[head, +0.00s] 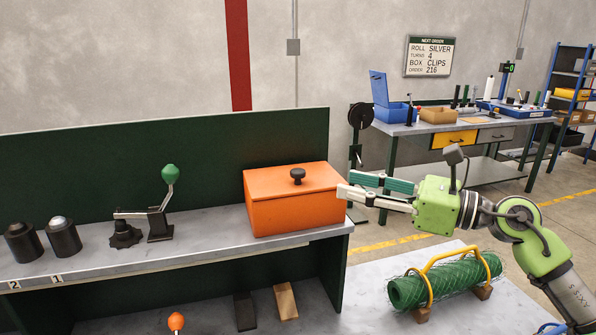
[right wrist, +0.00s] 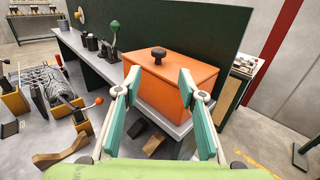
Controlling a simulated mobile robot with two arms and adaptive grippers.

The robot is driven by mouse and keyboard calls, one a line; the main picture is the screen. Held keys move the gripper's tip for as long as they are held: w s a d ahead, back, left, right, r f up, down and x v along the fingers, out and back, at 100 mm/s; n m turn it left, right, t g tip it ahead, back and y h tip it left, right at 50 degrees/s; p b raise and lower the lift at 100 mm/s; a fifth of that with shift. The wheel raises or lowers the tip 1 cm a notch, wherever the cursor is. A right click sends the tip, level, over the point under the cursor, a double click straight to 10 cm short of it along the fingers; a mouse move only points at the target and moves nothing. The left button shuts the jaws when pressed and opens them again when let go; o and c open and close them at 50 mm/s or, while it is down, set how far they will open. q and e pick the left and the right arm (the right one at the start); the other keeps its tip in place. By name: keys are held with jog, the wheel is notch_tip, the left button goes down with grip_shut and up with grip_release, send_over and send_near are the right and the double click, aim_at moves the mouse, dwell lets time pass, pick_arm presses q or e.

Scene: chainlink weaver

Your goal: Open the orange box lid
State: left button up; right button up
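The orange box (head: 290,214) stands on the right end of the grey shelf. Its orange lid (head: 268,182) is down, with a dark round knob (head: 298,175) on top. In the right wrist view the box (right wrist: 165,98) and knob (right wrist: 158,53) show ahead, beyond the fingers. My right gripper (head: 346,184) is at the box's right side in the head view, its fingertips close to the box edge. In the right wrist view its teal fingers (right wrist: 158,76) are spread with nothing between them. Whether a finger touches the box is unclear. My left gripper is in neither view.
A dark green panel (head: 120,165) rises behind the shelf. A green-knobbed lever (head: 168,190) and dark cylinders (head: 63,238) stand left of the box. A green mesh roll (head: 445,280) with a yellow handle lies below my right arm.

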aim_at(298, 170)
jog(key=p+x, duration=0.4)
jog(key=x, duration=0.7)
jog(key=shift+a+r+p, duration=0.2)
jog(key=shift+p, duration=0.1)
jog(key=shift+w+a+f, duration=0.15)
jog(key=shift+w+a, duration=0.2)
jog(key=shift+a, duration=0.15)
grip_shut()
